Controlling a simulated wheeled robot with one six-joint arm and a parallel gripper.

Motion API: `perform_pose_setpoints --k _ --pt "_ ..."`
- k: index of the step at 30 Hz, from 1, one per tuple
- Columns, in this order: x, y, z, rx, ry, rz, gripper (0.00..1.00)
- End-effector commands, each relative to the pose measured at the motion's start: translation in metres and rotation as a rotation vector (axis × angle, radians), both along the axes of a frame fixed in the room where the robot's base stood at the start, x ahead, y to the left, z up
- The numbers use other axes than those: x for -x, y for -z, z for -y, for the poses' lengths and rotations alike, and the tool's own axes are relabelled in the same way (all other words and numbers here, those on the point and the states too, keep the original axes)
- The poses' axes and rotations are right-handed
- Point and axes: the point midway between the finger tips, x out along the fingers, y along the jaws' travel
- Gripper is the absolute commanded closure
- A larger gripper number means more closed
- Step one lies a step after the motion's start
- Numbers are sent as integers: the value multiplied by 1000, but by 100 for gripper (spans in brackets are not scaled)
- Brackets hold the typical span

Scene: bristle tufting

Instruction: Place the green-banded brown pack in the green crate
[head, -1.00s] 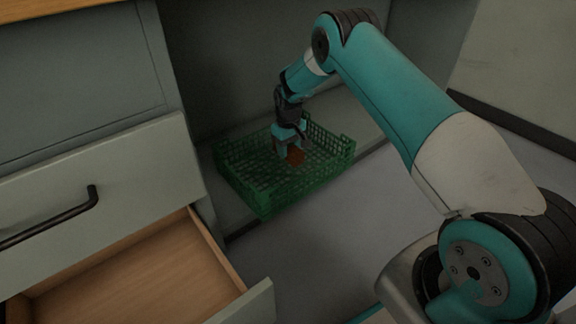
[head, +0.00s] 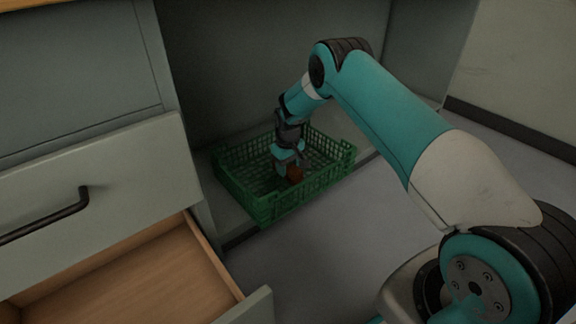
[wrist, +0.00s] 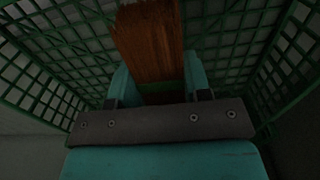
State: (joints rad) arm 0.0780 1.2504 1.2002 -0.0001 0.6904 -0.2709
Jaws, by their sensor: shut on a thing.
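The green crate (head: 262,205) has lattice walls and stands on the floor of the open cabinet bay. My gripper (head: 288,168) is down inside the crate, between its walls. It is shut on the brown pack (head: 295,174), which shows as a small reddish-brown patch in the head view. In the wrist view the brown pack (wrist: 150,45) stands out between the two teal fingers, with the crate's lattice (wrist: 225,35) around it. A thin dark green strip crosses the pack near the fingers. Whether the pack touches the crate's bottom I cannot tell.
An open wooden drawer (head: 130,285) is at the lower left, beneath a closed drawer front with a black handle (head: 45,216). The cabinet's side panel stands just left of the crate. The grey floor (head: 320,235) in front of the crate is clear.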

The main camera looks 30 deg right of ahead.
Motion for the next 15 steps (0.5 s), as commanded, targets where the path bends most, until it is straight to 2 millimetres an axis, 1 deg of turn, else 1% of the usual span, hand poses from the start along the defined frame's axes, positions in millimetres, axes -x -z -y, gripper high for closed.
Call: perform_pose_setpoints --k 4,5,6,8,15 --pt "0 2 0 0 0 1 81" --pt "0 2 0 0 0 0 53" --pt "0 2 0 0 0 0 44" --pt "0 2 0 0 0 0 30" --pt "0 2 0 0 0 0 30"
